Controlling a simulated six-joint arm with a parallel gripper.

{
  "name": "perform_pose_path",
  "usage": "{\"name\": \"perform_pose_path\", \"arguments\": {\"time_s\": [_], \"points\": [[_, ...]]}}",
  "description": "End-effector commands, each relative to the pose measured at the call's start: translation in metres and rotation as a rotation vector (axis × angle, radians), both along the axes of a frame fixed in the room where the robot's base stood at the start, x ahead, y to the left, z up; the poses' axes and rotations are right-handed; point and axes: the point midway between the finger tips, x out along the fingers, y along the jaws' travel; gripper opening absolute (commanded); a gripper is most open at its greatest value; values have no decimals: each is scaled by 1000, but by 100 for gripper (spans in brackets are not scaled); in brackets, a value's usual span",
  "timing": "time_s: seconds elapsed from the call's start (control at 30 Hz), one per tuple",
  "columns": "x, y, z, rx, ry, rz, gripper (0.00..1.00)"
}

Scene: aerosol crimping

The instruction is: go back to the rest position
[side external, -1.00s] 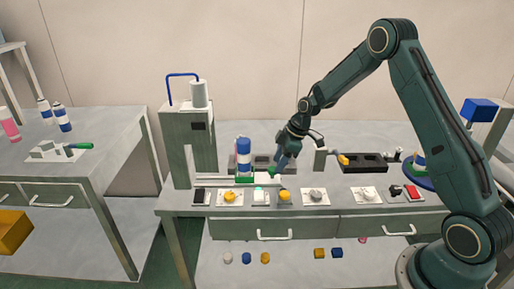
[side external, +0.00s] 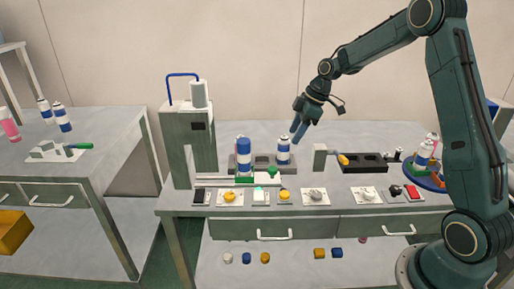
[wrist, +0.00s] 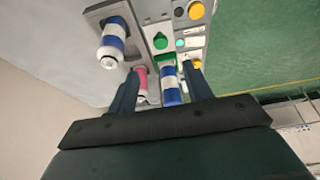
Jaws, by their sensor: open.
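My gripper (side external: 299,130) is open and empty, raised above the bench. It hangs up and to the right of a blue-and-white can (side external: 283,151) that stands upright in a grey holder (side external: 262,161). In the wrist view my open fingers (wrist: 160,88) point towards the bench. One striped can (wrist: 112,42) is at upper left there. Another striped can (wrist: 170,84) and a pink object (wrist: 141,80) show between the fingers, apart from them.
A row of buttons and switches (side external: 315,195) runs along the bench front. A dark tray (side external: 365,163) with a yellow-handled tool (side external: 344,160) lies to the right. More cans (side external: 424,155) stand on a blue round table (side external: 433,184), partly behind my arm.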

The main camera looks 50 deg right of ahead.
Motion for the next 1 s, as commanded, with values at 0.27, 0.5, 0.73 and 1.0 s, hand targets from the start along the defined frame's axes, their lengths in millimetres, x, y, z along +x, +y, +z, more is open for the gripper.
{"name": "perform_pose_path", "arguments": {"time_s": [0.27, 0.5, 0.73, 1.0], "points": [[0, 0, 0, -1, -1, 0, 50], [-6, 9, 15, -11, 1, -22, 50], [-27, 34, 50, -33, 7, -92, 50], [-69, 69, 95, -58, 6, -212, 50]]}}
